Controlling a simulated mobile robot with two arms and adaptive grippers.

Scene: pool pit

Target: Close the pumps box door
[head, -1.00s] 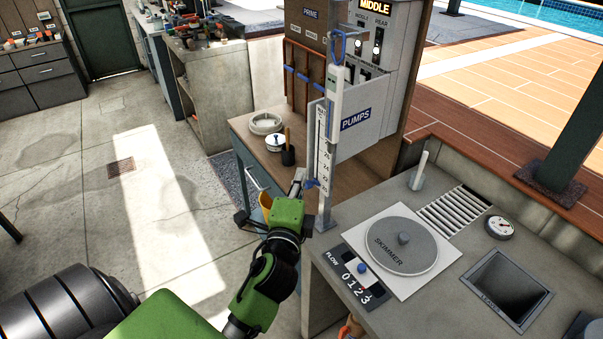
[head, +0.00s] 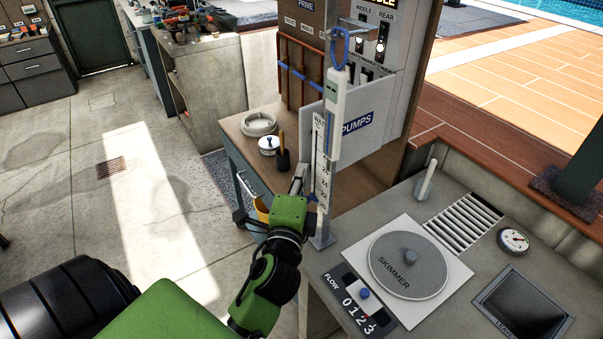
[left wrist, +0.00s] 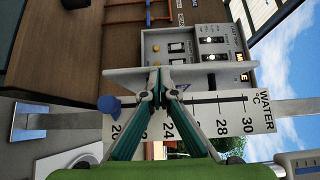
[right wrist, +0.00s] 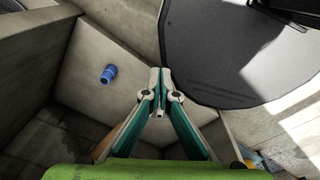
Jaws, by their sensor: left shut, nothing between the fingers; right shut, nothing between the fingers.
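The pumps box door is a pale grey panel with a blue PUMPS label (head: 358,122). It stands open, jutting out below the box's switch panel (head: 374,48), whose switches show. In the left wrist view the door (left wrist: 200,76) is seen nearly edge-on, as a pale strip below the switch panel (left wrist: 198,45). My left gripper (head: 298,180) is shut and empty, beside the water thermometer post. In its wrist view the fingertips (left wrist: 160,92) overlap the door's strip; I cannot tell if they touch. My right gripper (right wrist: 161,88) is shut and empty, outside the head view.
The water thermometer post (head: 328,195) stands close in front of the door. A counter with a skimmer lid (head: 385,272) is at the right. A blue fitting (right wrist: 109,74) lies below my right gripper.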

